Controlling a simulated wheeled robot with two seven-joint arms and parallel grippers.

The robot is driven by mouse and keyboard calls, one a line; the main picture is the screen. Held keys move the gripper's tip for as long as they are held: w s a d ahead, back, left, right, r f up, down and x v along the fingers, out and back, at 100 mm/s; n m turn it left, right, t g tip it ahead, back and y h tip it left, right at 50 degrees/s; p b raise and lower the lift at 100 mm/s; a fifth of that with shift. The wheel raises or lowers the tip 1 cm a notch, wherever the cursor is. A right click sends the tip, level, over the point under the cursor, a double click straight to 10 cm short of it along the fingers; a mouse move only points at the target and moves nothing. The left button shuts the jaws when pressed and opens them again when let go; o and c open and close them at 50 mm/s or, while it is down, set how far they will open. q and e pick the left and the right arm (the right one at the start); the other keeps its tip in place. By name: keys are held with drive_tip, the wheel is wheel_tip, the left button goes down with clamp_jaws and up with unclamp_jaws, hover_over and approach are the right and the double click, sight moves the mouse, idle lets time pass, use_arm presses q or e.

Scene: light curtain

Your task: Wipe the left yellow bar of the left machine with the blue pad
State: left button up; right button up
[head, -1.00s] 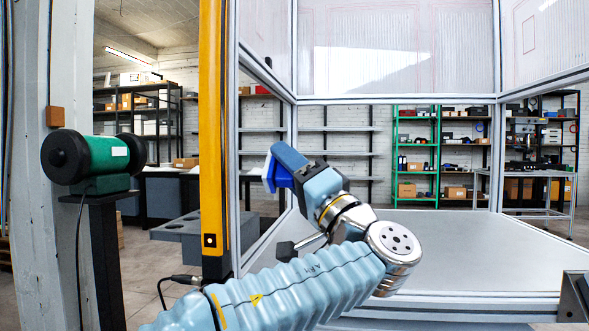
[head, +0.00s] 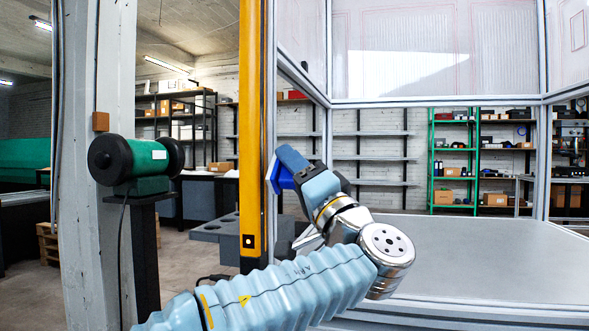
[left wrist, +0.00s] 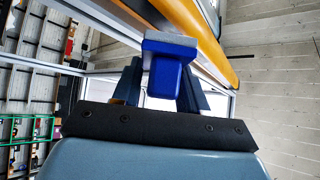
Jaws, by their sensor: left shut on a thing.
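The left yellow bar (head: 251,130) stands upright on the left post of the machine frame in the head view. It also shows in the left wrist view (left wrist: 195,32), running diagonally at the top. My left gripper (head: 285,172) is just right of the bar in the head view. It is shut on the blue pad (head: 272,174), whose face points left toward the bar. In the left wrist view the blue pad (left wrist: 165,75) sits between the fingers, with its pale face near the bar. I cannot tell whether they touch. My right gripper is not in view.
A green bench grinder (head: 140,160) on a dark pedestal stands left of the bar, by a pale column (head: 92,240). A grey tray with holes (head: 222,228) is behind the bar's lower part. The machine's flat grey table (head: 480,255) is bare.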

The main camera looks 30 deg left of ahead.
use_arm(q)
drive_tip(key=shift+s+a+b, duration=0.25)
drive_tip(key=shift+a+b, duration=0.2)
drive_tip(key=shift+a, duration=0.45)
idle(0.3)
drive_tip(key=shift+r+p, duration=1.95)
drive_tip(key=shift+r, duration=3.75)
wheel_tip(320, 180, down, 12)
drive_tip(key=b, duration=1.2)
drive_tip(key=shift+w+r, duration=0.15)
drive_tip(key=shift+r, duration=0.05)
drive_tip(key=r+p, duration=0.3)
drive_tip(key=r, duration=0.1)
drive_tip(key=r+p, duration=0.3)
drive_tip(key=r, duration=0.1)
drive_tip(key=r+p, duration=0.3)
drive_tip(key=p, duration=0.1)
drive_tip(key=shift+s+r, duration=0.3)
drive_tip(key=shift+r, duration=0.1)
wheel_tip(320, 180, down, 12)
drive_tip(key=b, duration=1.1)
drive_tip(key=shift+r+b, duration=0.1)
drive_tip(key=shift+b, duration=0.3)
drive_tip(key=shift+w+r+p, duration=0.15)
drive_tip(key=shift+r+p, duration=1.85)
drive_tip(key=shift+r, duration=0.2)
